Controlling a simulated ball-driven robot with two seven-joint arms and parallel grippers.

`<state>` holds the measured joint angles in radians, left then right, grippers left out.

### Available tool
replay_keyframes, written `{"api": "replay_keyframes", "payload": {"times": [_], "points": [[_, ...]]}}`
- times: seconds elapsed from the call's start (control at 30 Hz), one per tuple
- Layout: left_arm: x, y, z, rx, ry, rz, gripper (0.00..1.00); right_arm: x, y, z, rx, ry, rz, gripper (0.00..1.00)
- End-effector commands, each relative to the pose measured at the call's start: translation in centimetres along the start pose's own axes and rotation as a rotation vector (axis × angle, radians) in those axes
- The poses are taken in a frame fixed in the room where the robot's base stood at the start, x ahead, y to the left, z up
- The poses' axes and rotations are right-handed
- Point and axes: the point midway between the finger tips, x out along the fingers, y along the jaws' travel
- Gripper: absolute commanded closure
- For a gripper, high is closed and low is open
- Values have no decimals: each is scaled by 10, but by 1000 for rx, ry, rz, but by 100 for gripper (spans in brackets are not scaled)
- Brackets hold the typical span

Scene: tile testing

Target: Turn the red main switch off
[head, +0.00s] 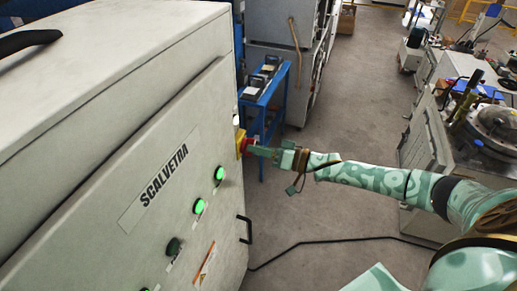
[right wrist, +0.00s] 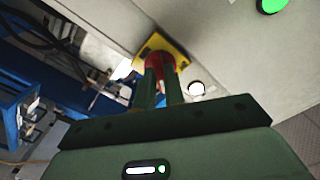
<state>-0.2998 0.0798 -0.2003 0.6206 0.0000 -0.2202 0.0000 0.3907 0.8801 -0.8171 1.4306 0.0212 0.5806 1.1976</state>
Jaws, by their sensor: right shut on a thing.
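The red main switch (right wrist: 158,61) sits on a yellow plate (right wrist: 172,45) at the edge of the light-grey cabinet. In the head view the red switch (head: 245,145) shows at the cabinet's right edge, partly hidden by my gripper. My right gripper (head: 254,150) reaches in from the right. In the right wrist view its two fingers (right wrist: 160,75) are shut on the red switch, one on each side. The fingers cover much of the switch, so I cannot tell its exact turn. My left gripper is not in view.
The cabinet (head: 90,130) carries lit green buttons (head: 199,206), a dark button (head: 174,246) and a black handle (head: 244,229). A blue cart (head: 262,95) stands behind it. A dark cable (head: 330,241) lies on the floor. A workbench (head: 440,140) stands at the right.

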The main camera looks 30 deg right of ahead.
Motion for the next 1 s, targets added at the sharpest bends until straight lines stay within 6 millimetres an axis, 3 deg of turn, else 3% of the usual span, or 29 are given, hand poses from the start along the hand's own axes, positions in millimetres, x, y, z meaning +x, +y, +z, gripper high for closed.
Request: {"api": "replay_keyframes", "payload": {"times": [1.0], "points": [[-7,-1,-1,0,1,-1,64,0,2,0,-944,0,2,100]]}}
